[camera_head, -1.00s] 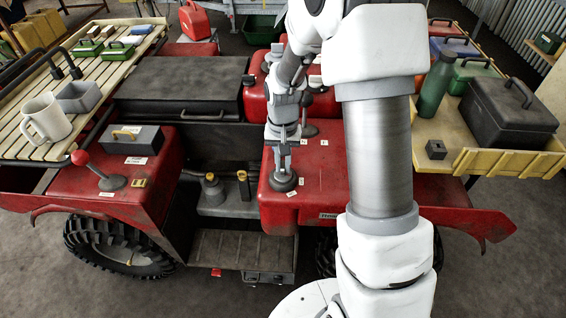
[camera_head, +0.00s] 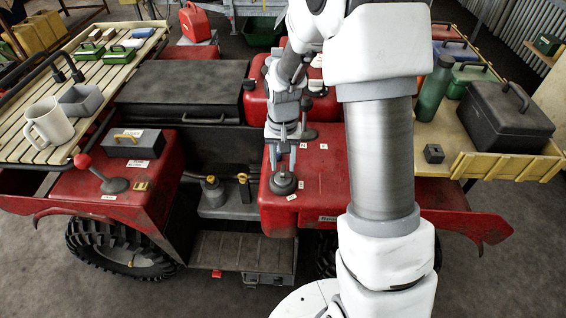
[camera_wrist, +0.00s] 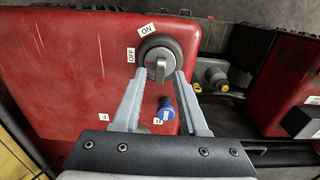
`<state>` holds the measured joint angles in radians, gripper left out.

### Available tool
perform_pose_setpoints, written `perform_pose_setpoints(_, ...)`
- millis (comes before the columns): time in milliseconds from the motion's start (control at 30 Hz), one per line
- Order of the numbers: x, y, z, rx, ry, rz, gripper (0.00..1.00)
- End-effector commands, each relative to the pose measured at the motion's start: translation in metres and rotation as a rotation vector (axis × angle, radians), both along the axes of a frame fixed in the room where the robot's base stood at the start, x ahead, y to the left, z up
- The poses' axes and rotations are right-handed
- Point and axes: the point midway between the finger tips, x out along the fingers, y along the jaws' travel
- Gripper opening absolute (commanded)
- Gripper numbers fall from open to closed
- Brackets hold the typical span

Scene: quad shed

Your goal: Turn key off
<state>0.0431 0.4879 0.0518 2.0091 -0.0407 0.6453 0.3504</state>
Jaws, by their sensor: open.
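The key switch is a round black collar with a grey metal key (camera_wrist: 160,67) in it, on the red body panel. The key's flat grip runs roughly up and down in the wrist view. An ON label (camera_wrist: 147,29) sits above left of the collar and an OFF label (camera_wrist: 131,55) to its left. My gripper (camera_wrist: 160,75) is open, with one finger to each side of the key and a gap on both sides. In the head view my gripper (camera_head: 282,165) is just above the dark round switch base (camera_head: 283,184).
A blue knob (camera_wrist: 165,110) stands on the panel between my fingers, nearer my palm. A yellow-capped fitting (camera_wrist: 216,76) lies right of the panel. In the head view a red-knobbed lever (camera_head: 84,161) stands at left and a black toolbox (camera_head: 500,118) at right.

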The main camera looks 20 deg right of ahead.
Motion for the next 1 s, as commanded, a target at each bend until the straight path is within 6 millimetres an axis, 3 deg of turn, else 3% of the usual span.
perform_pose_setpoints(33, 0.0, 0.0, 0.01, 0.0, -0.001, 0.0, 0.42)
perform_pose_setpoints(500, 0.0, 0.0, 0.056, 0.0, -0.001, 0.0, 0.42)
perform_pose_setpoints(1000, 0.0, 0.0, 0.058, 0.0, 0.0, 0.0, 0.42)
